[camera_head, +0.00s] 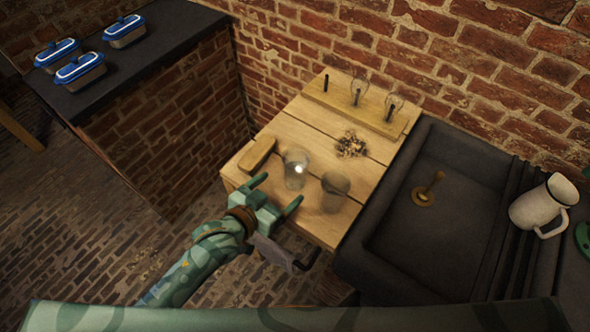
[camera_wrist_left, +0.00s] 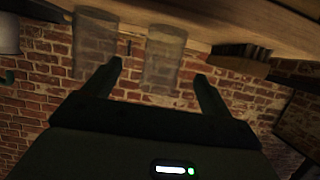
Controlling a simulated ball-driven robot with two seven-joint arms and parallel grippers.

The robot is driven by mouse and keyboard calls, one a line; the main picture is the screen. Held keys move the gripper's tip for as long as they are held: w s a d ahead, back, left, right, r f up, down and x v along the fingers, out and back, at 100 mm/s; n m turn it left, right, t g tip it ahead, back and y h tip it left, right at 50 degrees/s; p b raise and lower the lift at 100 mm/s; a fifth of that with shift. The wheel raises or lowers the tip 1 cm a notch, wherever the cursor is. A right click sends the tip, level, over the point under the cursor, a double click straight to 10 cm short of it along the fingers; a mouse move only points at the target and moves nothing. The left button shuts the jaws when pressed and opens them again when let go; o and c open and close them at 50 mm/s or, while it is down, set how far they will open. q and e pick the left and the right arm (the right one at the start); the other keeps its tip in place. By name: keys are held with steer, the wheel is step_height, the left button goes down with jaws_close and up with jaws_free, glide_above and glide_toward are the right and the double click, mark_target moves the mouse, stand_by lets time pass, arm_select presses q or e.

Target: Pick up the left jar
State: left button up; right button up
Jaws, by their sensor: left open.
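The left jar (camera_head: 297,168) is clear glass and stands upright on the light wooden table (camera_head: 290,128), with a bright glint on it. A second, darker-looking glass jar (camera_head: 335,191) stands to its right, nearer the front edge. My left gripper (camera_head: 279,190) is open and empty, just in front of the left jar, its fingers pointing toward it and apart from it. In the upside-down left wrist view, the left jar (camera_wrist_left: 163,58) shows in the gap between the open fingers (camera_wrist_left: 158,72). The other jar (camera_wrist_left: 95,45) is left of the fingers there. My right gripper is not seen.
A wooden brush (camera_head: 257,153) lies left of the left jar. A dark pile (camera_head: 351,144) lies behind the jars, and a wooden rack (camera_head: 345,107) with glass pieces stands at the wall. A dark sink (camera_head: 405,235) and white jug (camera_head: 537,207) are right.

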mark_target(302, 166)
arm_select(q)
steer(key=x, duration=0.3)
steer(key=shift+w+d+f+b, duration=0.15)
steer(key=shift+w+d+b, duration=0.1)
steer(key=shift+b, duration=0.05)
steer(key=b+x, duration=0.1)
steer(key=x, duration=0.3)
steer(key=shift+w+a+f+b, duration=0.1)
steer(key=shift+w+a+b, duration=0.05)
steer(key=shift+w+b, duration=0.3)
steer(key=shift+w+d, duration=0.25)
steer(key=shift+w, duration=0.05)
steer(key=shift+s, duration=0.1)
steer(key=shift+c, duration=0.7)
steer(key=c, duration=1.1)
